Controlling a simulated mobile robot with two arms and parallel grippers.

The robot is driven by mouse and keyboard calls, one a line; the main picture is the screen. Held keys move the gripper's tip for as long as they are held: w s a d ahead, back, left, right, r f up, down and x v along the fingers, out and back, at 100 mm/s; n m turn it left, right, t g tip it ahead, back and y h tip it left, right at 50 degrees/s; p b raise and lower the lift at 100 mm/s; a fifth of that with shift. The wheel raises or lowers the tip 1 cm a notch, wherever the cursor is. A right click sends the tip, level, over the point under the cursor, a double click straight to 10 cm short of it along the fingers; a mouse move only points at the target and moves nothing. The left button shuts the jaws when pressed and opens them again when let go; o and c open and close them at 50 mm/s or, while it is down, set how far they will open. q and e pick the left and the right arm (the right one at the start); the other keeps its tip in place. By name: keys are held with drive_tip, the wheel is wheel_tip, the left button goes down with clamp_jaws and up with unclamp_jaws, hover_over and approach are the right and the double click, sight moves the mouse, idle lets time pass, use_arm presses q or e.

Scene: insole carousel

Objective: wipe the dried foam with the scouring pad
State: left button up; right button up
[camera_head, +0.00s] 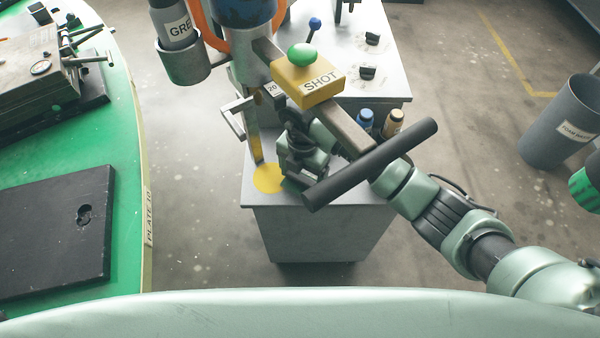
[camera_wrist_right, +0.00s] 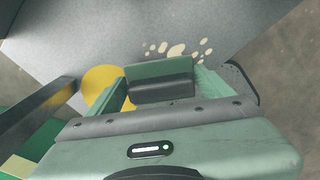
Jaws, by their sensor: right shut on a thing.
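My right gripper (camera_head: 300,172) is low over the grey cabinet top, beside the yellow disc. In the right wrist view, its fingers (camera_wrist_right: 160,92) are shut on the scouring pad (camera_wrist_right: 160,70), a block with green and dark grey parts. In the head view the pad is mostly hidden by the gripper. The dried foam (camera_wrist_right: 178,49) shows in the wrist view as several cream spots on the grey top, just beyond the pad. I cannot tell whether the pad touches the surface. The foam is hidden in the head view.
A dark crossbar (camera_head: 370,165) on a grey lever crosses over my right arm. The yellow SHOT block (camera_head: 308,80) is above the cabinet (camera_head: 320,235). Two small bottles (camera_head: 393,123) stand behind. The green carousel (camera_head: 125,200) is left, a grey bin (camera_head: 562,120) right.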

drive_tip(key=d, duration=0.2)
drive_tip(key=shift+w+d+r+p, duration=0.15)
drive_tip(key=shift+w+d+p, duration=0.15)
drive_tip(key=shift+d+p, duration=0.1)
drive_tip(key=shift+s+d, duration=0.1)
drive_tip(key=shift+d, duration=0.25)
drive_tip(key=shift+d+p, duration=0.55)
drive_tip(key=shift+d, duration=1.55)
drive_tip(key=shift+d+f, duration=0.1)
drive_tip(key=shift+f, duration=0.1)
drive_tip(key=shift+f, duration=0.1)
